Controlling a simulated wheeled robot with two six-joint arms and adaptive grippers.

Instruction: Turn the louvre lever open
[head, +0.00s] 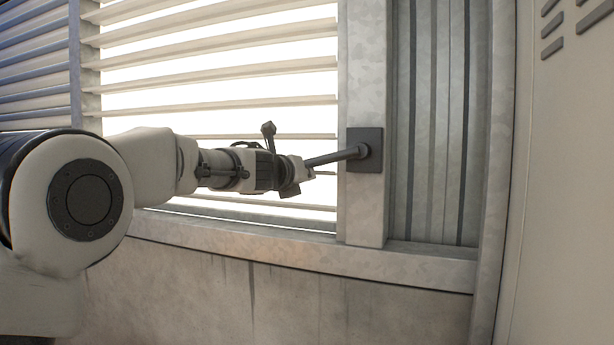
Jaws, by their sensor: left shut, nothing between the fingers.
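The louvre lever (335,157) is a dark grey rod on a square dark plate (376,150) on the pale window post. It points left and slightly down from the plate. My left gripper (303,170) reaches in from the left and is shut, with its tip at the free end of the lever. The gripper hides that end, and I cannot tell whether they touch. The louvre slats (215,70) lie behind my arm, with bright light showing between them. My right gripper is not in view.
A pale sill (300,250) runs below the louvre, above a stained wall. Right of the post is a ribbed grey panel (440,120). A beige cabinet (565,190) with vent slots stands at the far right. More slats (35,65) are at the far left.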

